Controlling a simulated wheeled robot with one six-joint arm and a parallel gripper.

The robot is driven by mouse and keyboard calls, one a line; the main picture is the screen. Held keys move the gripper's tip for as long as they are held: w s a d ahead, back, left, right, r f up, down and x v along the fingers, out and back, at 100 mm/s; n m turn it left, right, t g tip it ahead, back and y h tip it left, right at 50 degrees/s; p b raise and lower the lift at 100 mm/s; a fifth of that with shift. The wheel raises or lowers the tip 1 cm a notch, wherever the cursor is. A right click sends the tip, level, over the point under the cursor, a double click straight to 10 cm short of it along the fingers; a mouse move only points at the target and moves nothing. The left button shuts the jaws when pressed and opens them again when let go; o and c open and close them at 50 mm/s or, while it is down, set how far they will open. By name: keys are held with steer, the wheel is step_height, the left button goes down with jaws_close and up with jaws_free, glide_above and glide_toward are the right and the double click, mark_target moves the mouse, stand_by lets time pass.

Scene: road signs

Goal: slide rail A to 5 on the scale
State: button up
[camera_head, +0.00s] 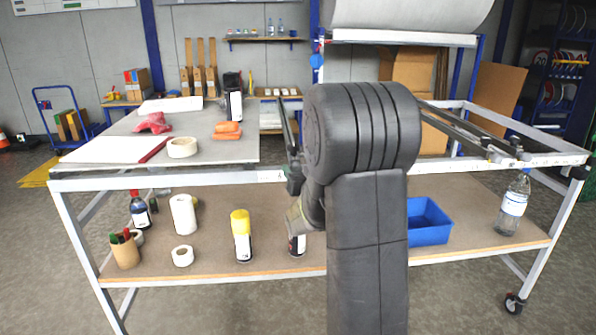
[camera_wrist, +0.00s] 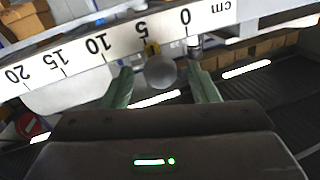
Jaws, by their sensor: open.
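The scale (camera_wrist: 85,57) shows upside down in the wrist view, a white strip marked in cm from 0 at the right to 20 at the left. A round grey knob (camera_wrist: 160,71) sits just below its edge. My gripper (camera_wrist: 161,85) is open, with one green finger on each side of the knob and gaps visible. In the head view a dark rail (camera_head: 286,132) lies along the table's right part; my arm hides the gripper's fingertips and knob.
A second dark rail (camera_head: 460,130) crosses the frame at the right. A grey post (camera_wrist: 193,47) stands below 0 in the wrist view. The lower shelf (camera_head: 215,220) holds bottles, rolls and a blue bin (camera_head: 428,222). The tabletop (camera_head: 215,150) carries tape and orange items.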

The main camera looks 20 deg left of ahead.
steer(key=shift+w+a, duration=0.2)
jaws_close()
steer(key=shift+f, duration=0.1)
steer(key=shift+d+b, duration=0.1)
steer(key=shift+b, duration=0.45)
steer(key=shift+w+d+b, duration=0.1)
steer(key=shift+b, duration=0.2)
jaws_free()
